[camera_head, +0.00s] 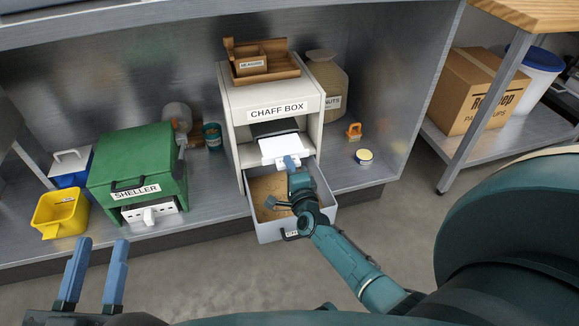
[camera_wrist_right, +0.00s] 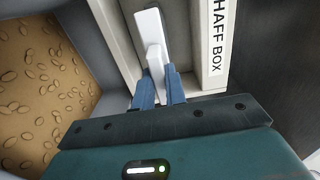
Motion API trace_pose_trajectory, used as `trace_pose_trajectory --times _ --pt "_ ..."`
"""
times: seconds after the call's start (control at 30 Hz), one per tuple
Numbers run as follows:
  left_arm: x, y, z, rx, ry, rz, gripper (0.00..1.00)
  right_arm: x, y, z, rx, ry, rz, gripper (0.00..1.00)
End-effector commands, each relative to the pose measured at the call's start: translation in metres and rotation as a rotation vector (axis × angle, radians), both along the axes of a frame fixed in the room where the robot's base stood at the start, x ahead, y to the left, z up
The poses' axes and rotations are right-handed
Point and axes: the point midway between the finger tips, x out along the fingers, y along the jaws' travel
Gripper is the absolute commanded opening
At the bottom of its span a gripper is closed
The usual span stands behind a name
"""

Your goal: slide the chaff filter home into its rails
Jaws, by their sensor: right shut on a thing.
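The chaff box (camera_head: 272,97) is a white cabinet standing on the metal shelf. The white chaff filter (camera_head: 280,148) sits partly in the box's front opening, above the open drawer. My right gripper (camera_head: 291,162) is shut on the filter's front handle, and its fingers hide part of it. In the right wrist view the blue fingers (camera_wrist_right: 157,88) are closed on either side of the filter's white handle (camera_wrist_right: 155,55). The rails inside the box are not clearly visible. My left gripper (camera_head: 92,272) is open and empty at the lower left, away from the box.
The drawer (camera_head: 328,196) below the filter is pulled out, with peanuts inside. A green sheller (camera_head: 135,165) and a yellow bin (camera_head: 52,222) stand to the left. A sack (camera_head: 327,80), an orange item (camera_head: 354,130) and a small tin (camera_head: 363,156) are to the right.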

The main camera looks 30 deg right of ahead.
Motion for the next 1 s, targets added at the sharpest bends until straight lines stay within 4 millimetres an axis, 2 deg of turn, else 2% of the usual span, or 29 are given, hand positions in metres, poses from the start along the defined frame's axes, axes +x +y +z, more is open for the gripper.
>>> trace_pose_trajectory --times 0.33,1.0 --pt "0.000 -0.001 -0.002 0.000 0.004 -0.001 0.32 0.001 0.000 0.000 0.000 -0.001 0.000 0.00" --pt "0.000 0.000 -0.010 0.000 0.002 0.000 0.32 0.018 -0.004 0.000 0.000 -0.002 -0.001 0.00"
